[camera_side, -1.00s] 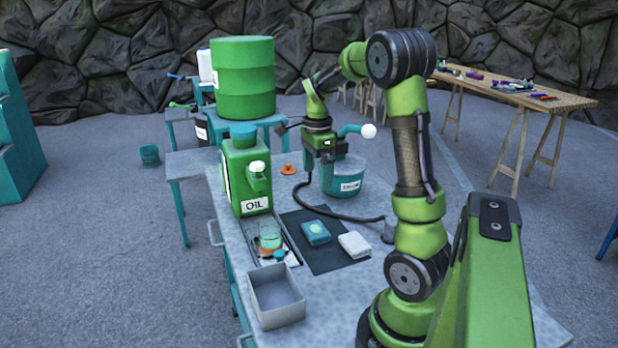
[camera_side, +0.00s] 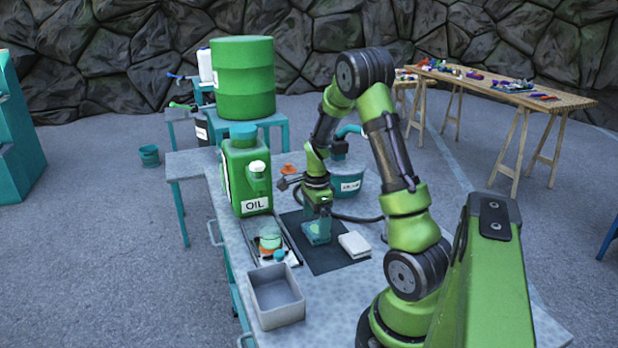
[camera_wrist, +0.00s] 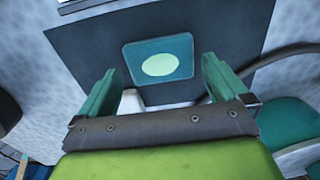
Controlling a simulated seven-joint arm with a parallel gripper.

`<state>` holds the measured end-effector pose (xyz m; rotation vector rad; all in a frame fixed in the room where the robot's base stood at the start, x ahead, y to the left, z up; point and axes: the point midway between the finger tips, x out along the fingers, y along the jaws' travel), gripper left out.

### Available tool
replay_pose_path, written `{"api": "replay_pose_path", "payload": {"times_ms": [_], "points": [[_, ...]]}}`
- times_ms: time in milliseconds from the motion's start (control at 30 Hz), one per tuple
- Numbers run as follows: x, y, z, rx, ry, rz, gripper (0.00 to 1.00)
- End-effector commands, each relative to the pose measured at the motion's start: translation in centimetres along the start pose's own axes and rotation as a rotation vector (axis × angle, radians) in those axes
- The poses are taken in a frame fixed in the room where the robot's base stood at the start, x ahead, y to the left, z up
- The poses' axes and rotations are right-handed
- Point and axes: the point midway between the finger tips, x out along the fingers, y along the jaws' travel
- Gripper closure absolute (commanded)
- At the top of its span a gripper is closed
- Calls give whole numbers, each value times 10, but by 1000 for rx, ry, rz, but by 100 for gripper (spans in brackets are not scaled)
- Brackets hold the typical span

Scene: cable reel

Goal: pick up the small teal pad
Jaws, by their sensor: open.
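The small teal pad (camera_wrist: 158,60) has a pale green round patch on top and lies on a dark mat (camera_wrist: 78,50). My gripper (camera_wrist: 160,70) is open, with one teal finger to each side of the pad in the wrist view. In the side view my gripper (camera_side: 317,232) points down right over the pad, low above the mat (camera_side: 335,262). There its fingers hide most of the pad, and I cannot tell whether they touch it.
A white block (camera_side: 354,244) lies right of the pad on the mat. A grey open bin (camera_side: 278,310), a green oil can (camera_side: 246,180) and a teal bucket (camera_side: 346,184) stand on the same bench. A dark cable runs behind the mat.

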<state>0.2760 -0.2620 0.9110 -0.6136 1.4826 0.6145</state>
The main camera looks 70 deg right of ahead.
Motion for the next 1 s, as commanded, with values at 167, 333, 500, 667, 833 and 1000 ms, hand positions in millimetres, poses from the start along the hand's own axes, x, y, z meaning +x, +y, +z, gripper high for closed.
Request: {"api": "replay_pose_path", "payload": {"times_ms": [167, 333, 500, 667, 833, 1000], "points": [[21, 0, 0, 1, 0, 1, 0], [23, 0, 0, 1, -1, -1, 0], [23, 0, 0, 0, 0, -1, 12], [23, 0, 0, 0, 0, -1, 37], [22, 0, 0, 0, 0, -1, 46], [20, -1, 0, 0, 0, -3, 46]]}}
